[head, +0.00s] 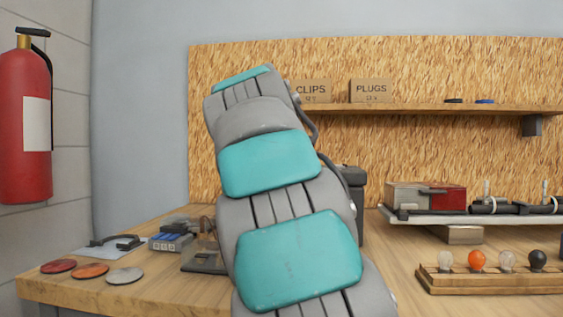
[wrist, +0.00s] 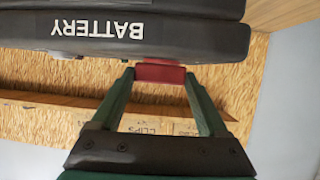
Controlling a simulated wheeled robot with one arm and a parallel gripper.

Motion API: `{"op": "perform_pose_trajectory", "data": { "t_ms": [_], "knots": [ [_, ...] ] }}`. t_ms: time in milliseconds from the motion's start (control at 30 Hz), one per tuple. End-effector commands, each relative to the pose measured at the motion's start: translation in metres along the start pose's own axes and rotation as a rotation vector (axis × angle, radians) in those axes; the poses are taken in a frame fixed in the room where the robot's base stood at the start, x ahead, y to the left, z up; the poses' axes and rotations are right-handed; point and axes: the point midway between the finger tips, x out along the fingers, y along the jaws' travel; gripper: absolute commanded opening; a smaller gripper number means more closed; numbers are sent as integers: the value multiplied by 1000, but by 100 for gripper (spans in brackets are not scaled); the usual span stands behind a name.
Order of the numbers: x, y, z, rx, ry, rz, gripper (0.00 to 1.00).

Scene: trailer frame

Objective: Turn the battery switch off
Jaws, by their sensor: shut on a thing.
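The black battery box (wrist: 60,35) fills the upper part of the wrist view, its white BATTERY lettering upside down there. A red switch handle (wrist: 160,71) shows beside the box's lower edge in that view. My gripper (wrist: 159,78) has its two green fingers on either side of the red handle and is shut on it. In the head view a dark part of the box (head: 354,182) shows behind my arm. My arm hides the gripper, the handle and most of the box there. I cannot tell the switch's position markings.
A shelf (head: 430,109) with CLIPS and PLUGS signs runs along the chipboard wall above the bench. A bulb rack (head: 490,284) and a raised tray of parts (head: 480,217) stand at right. Discs (head: 90,271) and a blue connector block (head: 169,242) lie at left.

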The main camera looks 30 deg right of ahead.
Motion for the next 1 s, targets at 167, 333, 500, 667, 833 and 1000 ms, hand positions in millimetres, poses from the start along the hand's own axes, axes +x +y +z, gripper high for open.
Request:
{"op": "perform_pose_trajectory", "data": {
  "t_ms": [167,333,500,667,833,1000],
  "knots": [
    [0,1,0,-20,0,-53,22],
    [0,1,0,-30,-1,-71,22],
    [0,1,0,-31,0,-73,22],
    [0,1,0,-31,0,-73,22],
    [0,1,0,-31,0,-72,94],
    [0,1,0,-31,0,-72,100]
  ]
}}
